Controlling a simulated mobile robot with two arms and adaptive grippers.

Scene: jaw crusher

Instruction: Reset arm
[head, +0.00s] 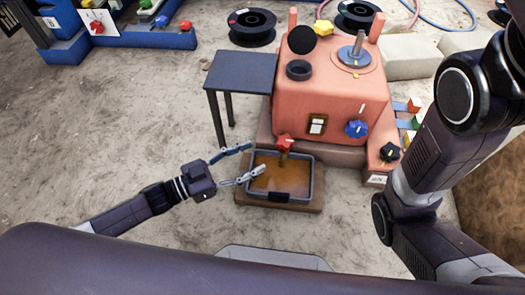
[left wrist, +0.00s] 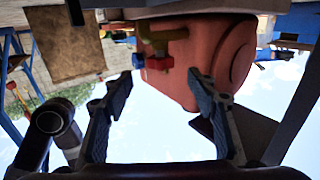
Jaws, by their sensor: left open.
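My left arm comes in from the left in the head view. Its gripper (head: 257,158) is open and empty, with its fingers spread beside the left edge of a dark tray (head: 312,180) of brown liquid. In the left wrist view the open fingers (left wrist: 162,88) have only background between them. The orange jaw crusher (head: 335,95) stands behind the tray. A red-handled tap (head: 285,143) sits above the tray; it also shows in the left wrist view (left wrist: 158,63), beyond the fingers and apart from them. My right arm fills the right side; its gripper is out of view.
A dark side table (head: 240,72) stands left of the crusher. A blue knob (head: 357,129) and a black knob (head: 389,151) are on its front. Black spools (head: 252,27) and blue bins (head: 135,42) lie behind. The floor at left is clear.

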